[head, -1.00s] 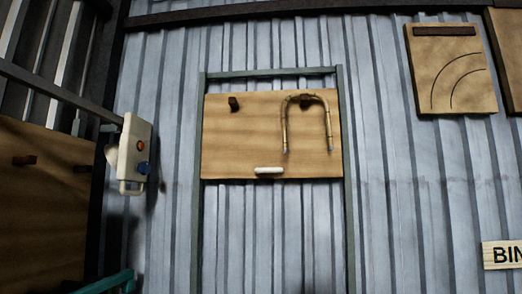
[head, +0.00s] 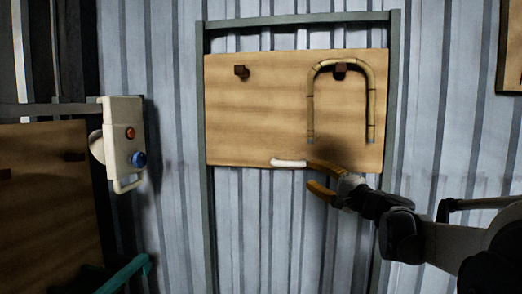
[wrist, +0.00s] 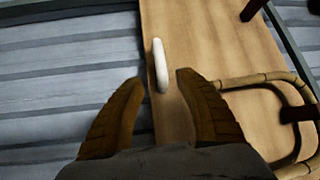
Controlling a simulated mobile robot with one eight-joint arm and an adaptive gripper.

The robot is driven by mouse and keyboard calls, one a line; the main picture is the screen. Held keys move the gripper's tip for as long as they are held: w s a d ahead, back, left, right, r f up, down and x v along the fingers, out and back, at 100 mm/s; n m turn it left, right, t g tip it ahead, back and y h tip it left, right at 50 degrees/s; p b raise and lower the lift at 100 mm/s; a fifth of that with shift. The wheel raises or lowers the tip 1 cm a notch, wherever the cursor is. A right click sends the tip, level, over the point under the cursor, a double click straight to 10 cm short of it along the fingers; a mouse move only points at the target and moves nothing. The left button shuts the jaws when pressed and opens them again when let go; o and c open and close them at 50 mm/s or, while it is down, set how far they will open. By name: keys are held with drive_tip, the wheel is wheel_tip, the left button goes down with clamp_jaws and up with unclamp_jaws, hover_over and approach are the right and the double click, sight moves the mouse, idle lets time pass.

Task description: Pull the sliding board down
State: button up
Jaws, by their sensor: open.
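The sliding board (head: 270,110) is a light wooden panel between two grey-green vertical rails on the corrugated wall. A white handle (head: 289,163) sits at its bottom edge, left of my gripper (head: 312,176) in the head view. My gripper is open and empty, with its orange-brown fingers pointing toward the handle. In the wrist view the handle (wrist: 160,65) is just beyond the fingertips, roughly between them but closer to the right finger. The fingers look apart from the handle; the exact gap is hard to tell.
A bent rattan piece (head: 341,64) hangs from a dark peg on the board's right side; another peg (head: 241,71) is bare. A pale box with red and blue buttons (head: 123,140) stands out at left.

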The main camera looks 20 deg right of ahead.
sight(293, 165)
drive_tip(key=p+x, duration=0.2)
drive_tip(key=x, duration=0.8)
drive_tip(key=shift+w+a+r, duration=0.1)
drive_tip(key=shift+w+a, duration=0.05)
drive_tip(key=shift+a, duration=0.05)
drive_tip(key=shift+c, duration=0.5)
clamp_jaws()
